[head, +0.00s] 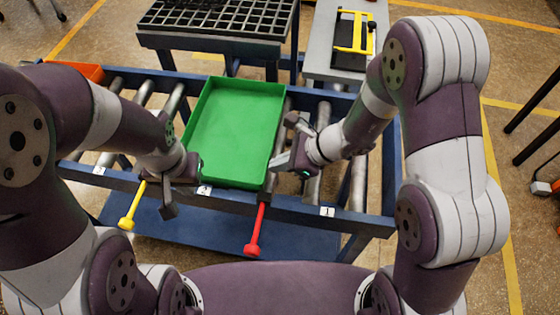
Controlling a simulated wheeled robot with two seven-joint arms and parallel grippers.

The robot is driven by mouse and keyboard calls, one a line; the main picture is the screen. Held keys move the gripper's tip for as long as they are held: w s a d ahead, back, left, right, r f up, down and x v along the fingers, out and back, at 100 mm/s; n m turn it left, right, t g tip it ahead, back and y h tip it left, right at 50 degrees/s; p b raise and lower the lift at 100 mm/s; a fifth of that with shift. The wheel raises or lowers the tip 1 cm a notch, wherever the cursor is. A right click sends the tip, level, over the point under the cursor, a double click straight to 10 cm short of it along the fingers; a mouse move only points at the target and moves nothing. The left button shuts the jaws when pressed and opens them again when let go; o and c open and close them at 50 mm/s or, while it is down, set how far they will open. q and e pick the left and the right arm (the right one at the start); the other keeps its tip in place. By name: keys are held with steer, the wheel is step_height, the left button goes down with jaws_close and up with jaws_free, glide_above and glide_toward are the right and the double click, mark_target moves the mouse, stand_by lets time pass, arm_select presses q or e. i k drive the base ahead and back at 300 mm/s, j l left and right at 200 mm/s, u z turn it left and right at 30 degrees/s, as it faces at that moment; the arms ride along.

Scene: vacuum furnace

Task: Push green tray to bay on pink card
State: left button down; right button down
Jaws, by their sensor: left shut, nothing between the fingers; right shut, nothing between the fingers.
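The green tray (235,125) lies flat on the roller conveyor (330,205), a shallow open box, empty inside. My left gripper (168,208) is shut and empty, at the tray's front left corner, over the front rail. My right gripper (284,161) is shut and empty, close by the tray's right side; I cannot tell whether it touches. White number tags (327,211) sit along the front rail. I cannot make out a pink card in this view.
A yellow-knobbed lever (127,222) and a red-knobbed lever (252,249) stick out at the front. An orange tray (85,71) is at the far left. A black grid rack (215,20) and a grey table (321,45) with a yellow-framed item (354,40) stand behind.

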mark_target(233, 125)
steer(key=l, duration=0.1)
steer(key=j+z, duration=0.2)
steer(key=j, duration=0.3)
steer(key=j+z, duration=0.15)
steer(key=j, duration=0.35)
steer(key=j+z, duration=0.2)
steer(key=j, duration=0.3)
steer(key=j+z, duration=0.2)
steer(key=j, duration=0.25)
steer(key=k+j+z, duration=0.2)
steer(key=j, duration=0.25)
steer(key=k+j+z, duration=0.15)
steer(key=j, duration=0.35)
